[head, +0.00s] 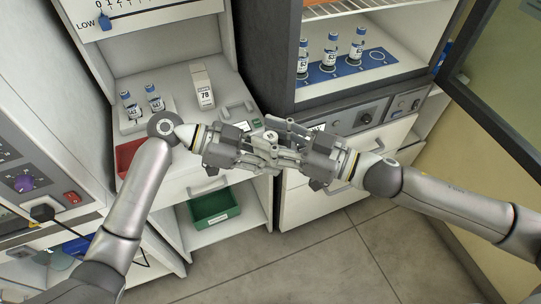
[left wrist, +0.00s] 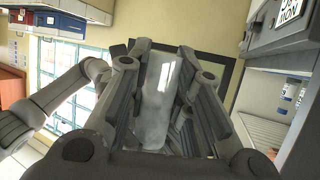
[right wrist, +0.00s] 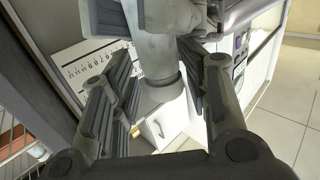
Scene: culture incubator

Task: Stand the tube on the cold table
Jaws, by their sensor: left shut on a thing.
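My left gripper (head: 258,150) is shut on a pale, translucent tube (left wrist: 157,95), which shows between its fingers in the left wrist view. In the head view the tube is mostly hidden by the fingers. My right gripper (head: 292,152) meets the left one fingertip to fingertip in front of the cabinets. In the right wrist view its fingers (right wrist: 160,100) stand wide apart, with a grey cylindrical part between or behind them; I cannot tell whether they touch the tube. No surface is clearly marked as the cold table.
Several blue-capped tubes (head: 331,50) stand on a blue ring-marked strip (head: 377,56) in the open right cabinet. Two more (head: 154,98) stand on the left bench beside a white block labelled 78 (head: 202,87). A red tray (head: 127,155) and green bin (head: 214,207) are nearby.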

